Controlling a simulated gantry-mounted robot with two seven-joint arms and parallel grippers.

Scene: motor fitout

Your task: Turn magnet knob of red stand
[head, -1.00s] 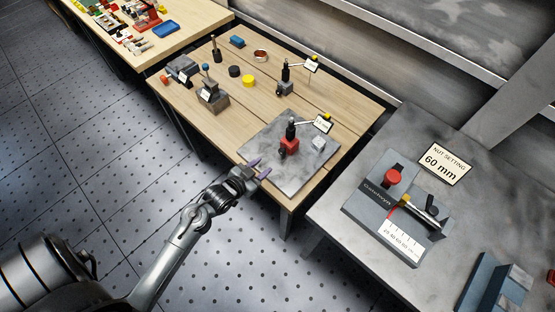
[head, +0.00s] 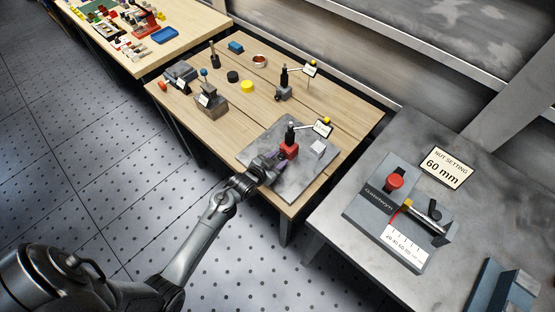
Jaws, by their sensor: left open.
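The red stand (head: 289,150) has a red base and a dark post with an arm that carries a white label (head: 323,127) and a yellow tip. It stands upright on a grey stone plate (head: 296,183) on the wooden table. My left gripper (head: 276,160) is open, low over the plate, with its purple-tipped fingers close to the left front side of the red base. The magnet knob is too small or hidden by the fingers to make out. I cannot tell whether the fingers touch the stand. My right gripper is not in view.
A pale block (head: 318,148) sits right of the stand. A similar grey stand (head: 284,90) is behind it. A metal bench with a gauge fixture (head: 370,230) is at right.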

